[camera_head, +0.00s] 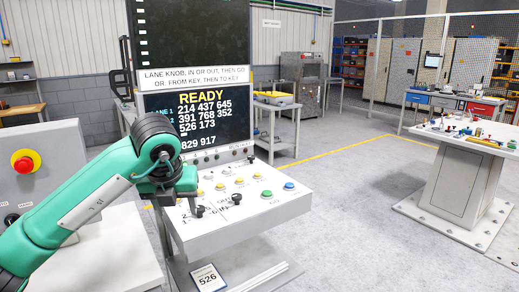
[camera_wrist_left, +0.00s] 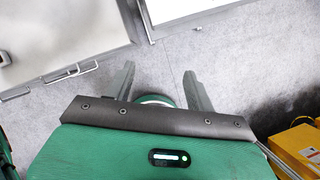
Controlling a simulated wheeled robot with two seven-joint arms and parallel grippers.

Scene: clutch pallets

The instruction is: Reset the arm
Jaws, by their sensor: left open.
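My left arm (camera_head: 75,205) is green and bends down at a dark wrist joint beside the control console (camera_head: 240,222). In the head view the left gripper is mostly hidden behind its own wrist. In the left wrist view the left gripper (camera_wrist_left: 162,78) has its two grey fingers spread apart, with grey floor beyond them and nothing held. A rounded green and white part shows between the finger bases. My right gripper is in neither view.
The console has coloured buttons, black knobs and a screen (camera_head: 197,120) reading "READY". A grey box with a red button (camera_head: 23,162) stands at left. A table (camera_head: 470,140) with small parts stands right, across open floor. A yellow object (camera_wrist_left: 300,148) sits at the wrist view's right edge.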

